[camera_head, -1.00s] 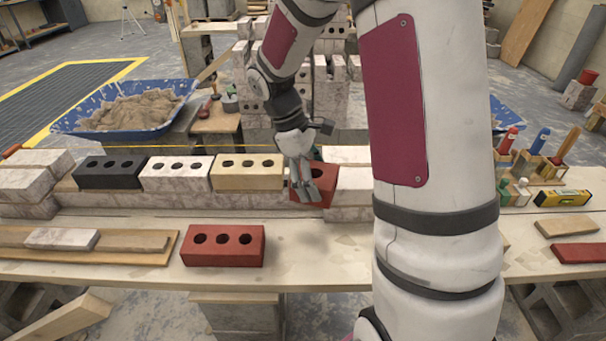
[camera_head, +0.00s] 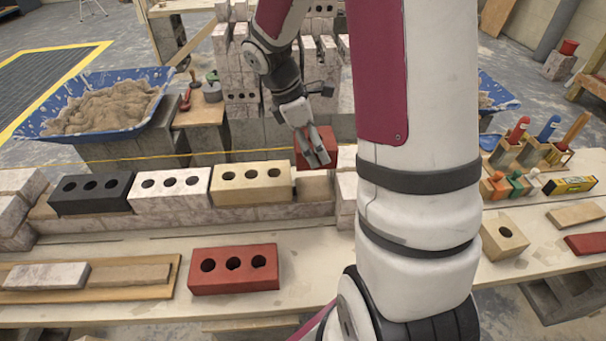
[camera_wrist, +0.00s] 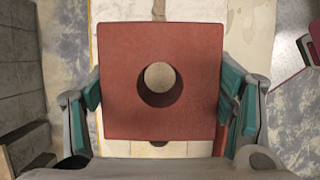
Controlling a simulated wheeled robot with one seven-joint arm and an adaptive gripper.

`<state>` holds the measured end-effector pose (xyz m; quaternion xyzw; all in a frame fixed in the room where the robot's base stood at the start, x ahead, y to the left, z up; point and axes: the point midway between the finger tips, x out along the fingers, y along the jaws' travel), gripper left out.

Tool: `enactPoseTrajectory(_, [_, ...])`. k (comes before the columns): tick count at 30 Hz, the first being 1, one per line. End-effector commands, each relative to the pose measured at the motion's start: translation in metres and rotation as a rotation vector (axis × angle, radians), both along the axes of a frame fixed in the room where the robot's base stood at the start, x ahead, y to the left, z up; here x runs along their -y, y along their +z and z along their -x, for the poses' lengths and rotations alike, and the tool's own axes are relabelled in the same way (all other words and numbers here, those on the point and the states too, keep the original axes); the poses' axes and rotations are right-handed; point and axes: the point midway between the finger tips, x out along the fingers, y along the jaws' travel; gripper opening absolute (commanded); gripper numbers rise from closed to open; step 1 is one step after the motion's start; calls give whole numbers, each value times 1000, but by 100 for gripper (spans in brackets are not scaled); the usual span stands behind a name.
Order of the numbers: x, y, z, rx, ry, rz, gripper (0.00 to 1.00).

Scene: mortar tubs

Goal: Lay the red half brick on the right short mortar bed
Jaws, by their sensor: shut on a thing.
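The red half brick (camera_head: 331,146), with one round hole, is held in my gripper (camera_head: 316,150) in the head view. In the wrist view the same half brick (camera_wrist: 125,70) sits between the teal-padded fingers, and a pale surface shows through its hole. It is above and apparently apart from the wall. Below it is a short pale bed (camera_head: 316,186) in the gap between the cream three-hole brick (camera_head: 252,184) and the pale end block (camera_head: 347,190). How much mortar lies there cannot be told.
White (camera_head: 170,190) and black (camera_head: 90,193) bricks continue the row leftward. A whole red brick (camera_head: 234,269) lies on the bench in front. A taut yellow string (camera_head: 110,162) runs behind the row. A cream half brick (camera_head: 503,240) and tools stand at the right.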

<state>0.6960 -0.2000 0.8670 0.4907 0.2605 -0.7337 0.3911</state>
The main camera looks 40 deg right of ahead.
Motion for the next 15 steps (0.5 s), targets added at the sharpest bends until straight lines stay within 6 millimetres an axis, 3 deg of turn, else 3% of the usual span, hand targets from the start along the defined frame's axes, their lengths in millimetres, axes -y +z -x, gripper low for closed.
enactPoseTrajectory(9, [0, -50, 0, -2, -1, -2, 15])
enactPoseTrajectory(15, [0, -61, 0, -1, -1, 1, 15])
